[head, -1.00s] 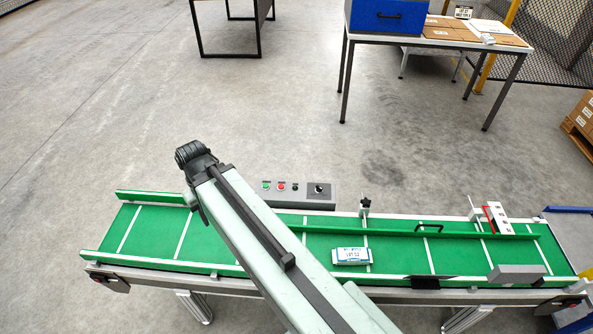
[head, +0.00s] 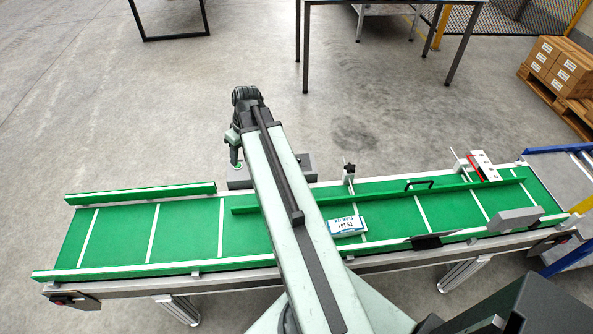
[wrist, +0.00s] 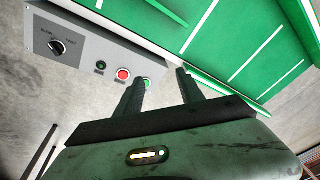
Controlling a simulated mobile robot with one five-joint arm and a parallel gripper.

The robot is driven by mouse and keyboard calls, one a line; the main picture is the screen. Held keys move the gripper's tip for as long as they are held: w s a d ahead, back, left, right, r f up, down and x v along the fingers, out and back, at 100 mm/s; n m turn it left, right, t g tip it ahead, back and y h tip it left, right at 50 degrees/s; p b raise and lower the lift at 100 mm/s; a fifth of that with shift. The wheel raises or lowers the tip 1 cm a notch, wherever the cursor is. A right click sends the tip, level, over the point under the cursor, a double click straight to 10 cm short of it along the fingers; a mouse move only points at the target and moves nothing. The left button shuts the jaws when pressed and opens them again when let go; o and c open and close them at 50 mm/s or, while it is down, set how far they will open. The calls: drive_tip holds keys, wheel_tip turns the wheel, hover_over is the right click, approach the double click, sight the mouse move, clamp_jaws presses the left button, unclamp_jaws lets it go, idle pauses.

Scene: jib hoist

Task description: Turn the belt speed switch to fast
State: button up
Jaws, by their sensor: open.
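The belt speed switch (wrist: 57,47) is a round black knob on the grey control panel (wrist: 88,64), at the upper left of the wrist view. SLOW and FAST are printed above it; its small pale mark seems to lean toward SLOW. My gripper (wrist: 160,82) is open and empty, its two fingers apart near the green button (wrist: 146,82) end of the panel, away from the knob. A red button (wrist: 123,74) and a small black one (wrist: 101,65) sit between. In the head view my arm hides most of the panel (head: 240,184), including the switch.
The green conveyor belt (head: 180,230) runs along the panel, with a green guide rail (head: 390,193) and a labelled box (head: 346,226) on it. A red and white device (head: 484,166) stands at its right.

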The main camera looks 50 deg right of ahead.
drive_tip(key=s+d+f+t+b, duration=0.1)
drive_tip(key=s+d+f+b, duration=0.25)
drive_tip(key=d, duration=0.75)
drive_tip(key=s+d+f+t+b, duration=0.25)
drive_tip(key=s+d+f, duration=0.2)
drive_tip(key=d, duration=0.75)
drive_tip(key=shift+g+h, duration=0.4)
drive_tip(key=shift+g, duration=0.05)
drive_tip(key=b+x, duration=0.3)
drive_tip(key=x, duration=0.1)
drive_tip(key=b+x, duration=0.3)
drive_tip(key=b, duration=0.1)
drive_tip(key=shift+a+f+b, duration=0.25)
drive_tip(key=shift+f+b, duration=0.05)
drive_tip(key=shift+f, duration=0.1)
drive_tip(key=shift+r, duration=0.15)
clamp_jaws()
drive_tip(key=shift+a, duration=0.15)
